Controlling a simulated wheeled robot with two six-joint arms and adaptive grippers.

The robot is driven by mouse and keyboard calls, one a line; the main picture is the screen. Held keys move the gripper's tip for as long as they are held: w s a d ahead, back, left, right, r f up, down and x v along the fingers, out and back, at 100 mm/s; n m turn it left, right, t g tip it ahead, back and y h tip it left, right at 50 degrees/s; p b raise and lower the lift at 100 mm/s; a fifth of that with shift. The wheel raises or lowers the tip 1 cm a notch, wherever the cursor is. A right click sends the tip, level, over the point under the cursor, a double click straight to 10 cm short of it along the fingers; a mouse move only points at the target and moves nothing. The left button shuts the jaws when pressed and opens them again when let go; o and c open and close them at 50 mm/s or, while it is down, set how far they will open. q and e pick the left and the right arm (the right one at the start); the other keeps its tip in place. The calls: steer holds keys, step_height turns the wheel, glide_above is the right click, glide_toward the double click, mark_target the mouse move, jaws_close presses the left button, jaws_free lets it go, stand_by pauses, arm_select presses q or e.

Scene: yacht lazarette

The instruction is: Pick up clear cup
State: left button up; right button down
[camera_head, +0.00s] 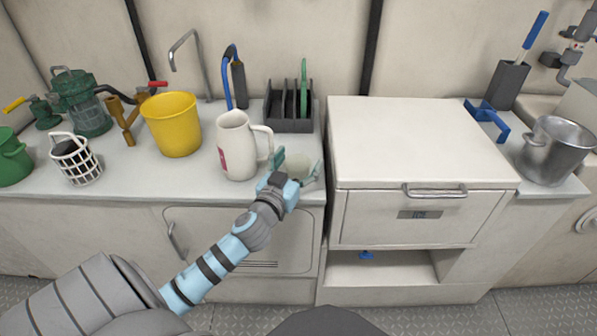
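The clear cup (297,164) is a small, pale, see-through cup on the white counter, right of the white pitcher. My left gripper (298,168) reaches in from the front with its two teal fingers spread, one on each side of the cup. The gripper looks open, and I cannot make out firm contact with the cup. The gripper's palm and wrist hide the cup's lower front. My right gripper is not in view.
The white pitcher (235,147) stands close left of the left gripper, its handle near the left finger. A dark rack (289,124) stands behind the cup. A raised white cabinet (420,145) bounds the right side. A yellow bucket (172,130) is farther left.

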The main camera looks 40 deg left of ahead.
arm_select(q)
steer(key=c, duration=1)
